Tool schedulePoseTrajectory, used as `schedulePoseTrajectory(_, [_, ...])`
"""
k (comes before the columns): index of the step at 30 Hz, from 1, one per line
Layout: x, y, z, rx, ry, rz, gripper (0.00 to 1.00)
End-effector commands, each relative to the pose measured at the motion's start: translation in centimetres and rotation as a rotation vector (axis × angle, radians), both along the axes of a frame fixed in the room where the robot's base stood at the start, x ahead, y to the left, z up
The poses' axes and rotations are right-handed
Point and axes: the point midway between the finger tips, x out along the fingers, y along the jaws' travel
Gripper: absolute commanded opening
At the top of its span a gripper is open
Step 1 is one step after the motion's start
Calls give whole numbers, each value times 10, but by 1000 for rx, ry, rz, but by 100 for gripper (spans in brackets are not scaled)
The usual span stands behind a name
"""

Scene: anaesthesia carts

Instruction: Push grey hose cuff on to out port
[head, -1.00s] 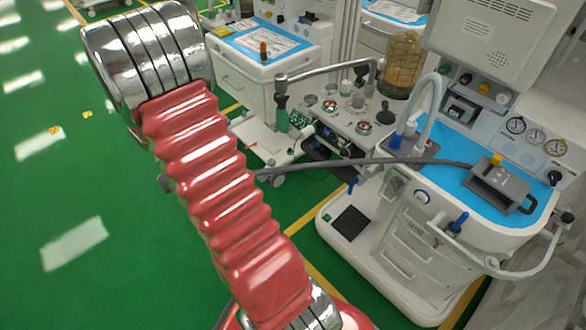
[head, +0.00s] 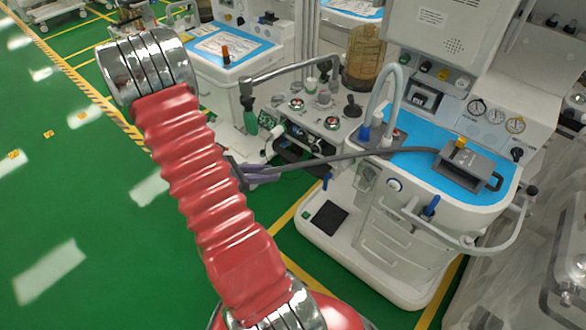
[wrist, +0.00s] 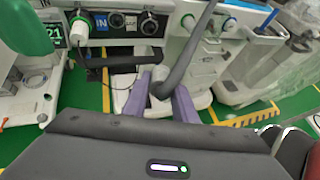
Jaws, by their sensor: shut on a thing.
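My gripper (wrist: 161,100) has purple fingers and is shut on the end of a dark grey hose, at the grey hose cuff (wrist: 160,89). In the head view my gripper (head: 262,173) shows partly behind my red arm. The hose (head: 370,153) runs right from it to a grey box (head: 470,166) on a blue-topped cart. The cuff is below and apart from the out port.
A black bar (wrist: 112,63) with a thin cable lies below the ports, left of the hose. The blue-topped cart (head: 345,262) stands close right of the gripper. Green floor at the left is open.

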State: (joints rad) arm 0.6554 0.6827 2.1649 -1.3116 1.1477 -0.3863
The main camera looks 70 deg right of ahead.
Motion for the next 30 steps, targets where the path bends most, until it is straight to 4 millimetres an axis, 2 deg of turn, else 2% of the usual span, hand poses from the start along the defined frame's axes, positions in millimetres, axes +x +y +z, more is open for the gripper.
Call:
schedulePoseTrajectory(3, [-16,-13,-4,-48,53,62,3])
schedulePoseTrajectory(15, [-57,-49,-22,-234,177,280,3])
schedulePoseTrajectory(21, [-65,-56,-29,-292,198,346,3])
schedulePoseTrajectory(30, [-65,-57,-30,-301,199,355,3])
